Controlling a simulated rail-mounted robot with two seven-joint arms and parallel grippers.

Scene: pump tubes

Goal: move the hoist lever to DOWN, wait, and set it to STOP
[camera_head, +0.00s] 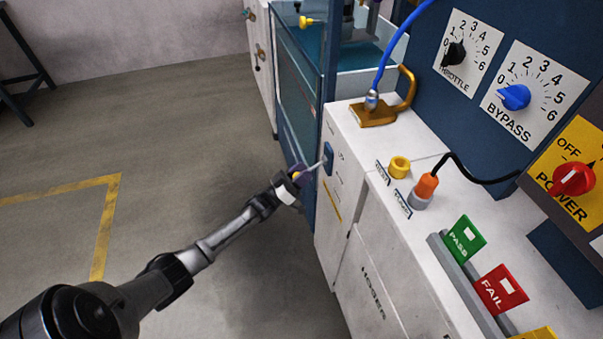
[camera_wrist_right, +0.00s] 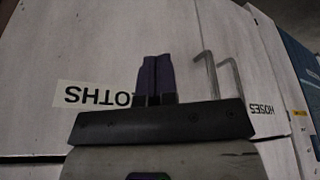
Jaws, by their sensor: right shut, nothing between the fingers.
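Small labels beside the plate include UP; the others are too small to read, and I cannot tell which setting the lever is at. My left gripper (camera_head: 297,174) is at the knob, its dark fingers around or beside it; their gap is unclear. In the right wrist view my right gripper (camera_wrist_right: 154,78) is shut and empty.
The right gripper faces a pale panel labelled CLOTHS (camera_wrist_right: 95,95), beside a bent metal handle (camera_wrist_right: 219,75). Open floor lies left of the cabinet.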

